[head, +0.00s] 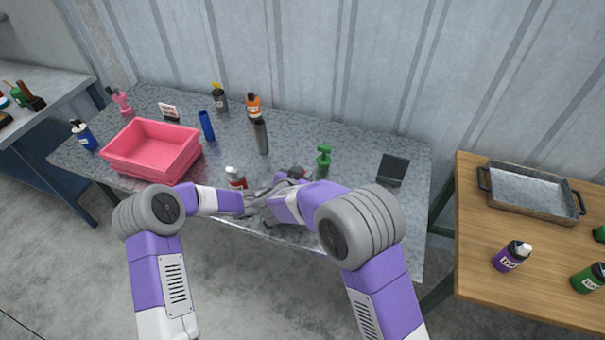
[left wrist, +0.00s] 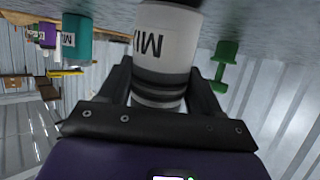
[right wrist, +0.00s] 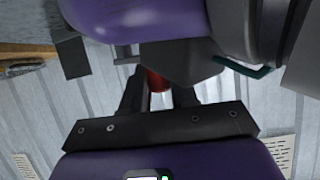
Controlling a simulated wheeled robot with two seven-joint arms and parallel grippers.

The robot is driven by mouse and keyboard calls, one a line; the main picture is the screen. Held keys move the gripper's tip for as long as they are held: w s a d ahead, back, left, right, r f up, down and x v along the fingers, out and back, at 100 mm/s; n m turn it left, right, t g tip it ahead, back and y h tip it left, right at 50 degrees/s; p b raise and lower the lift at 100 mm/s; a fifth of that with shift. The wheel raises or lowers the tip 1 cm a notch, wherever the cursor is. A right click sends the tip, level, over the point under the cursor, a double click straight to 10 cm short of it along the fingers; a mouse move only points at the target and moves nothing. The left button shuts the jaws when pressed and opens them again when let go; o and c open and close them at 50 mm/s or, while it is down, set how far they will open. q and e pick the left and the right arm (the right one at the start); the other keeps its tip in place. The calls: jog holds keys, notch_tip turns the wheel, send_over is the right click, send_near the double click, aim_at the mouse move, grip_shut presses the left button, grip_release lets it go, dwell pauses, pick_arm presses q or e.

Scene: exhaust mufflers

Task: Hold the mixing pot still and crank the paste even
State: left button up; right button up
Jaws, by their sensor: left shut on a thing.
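The mixing pot (left wrist: 158,45) is a pale cylinder with dark bands and a "MIX" label. In the left wrist view my left gripper (left wrist: 162,85) is shut around it. In the head view the arms mostly hide the pot, and my left gripper (head: 256,203) meets my right gripper (head: 268,192) at the bench's front edge. In the right wrist view a small red part (right wrist: 157,80), perhaps the crank's knob, shows between the fingers of my right gripper (right wrist: 158,90). Whether they grip it is unclear. The paste is hidden.
A pink bin (head: 152,150) stands left on the grey bench (head: 345,150). A grey canister (head: 260,137) is behind. A wooden table (head: 480,270) stands right.

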jog(key=o, duration=0.4)
jog(key=v, duration=1.2)
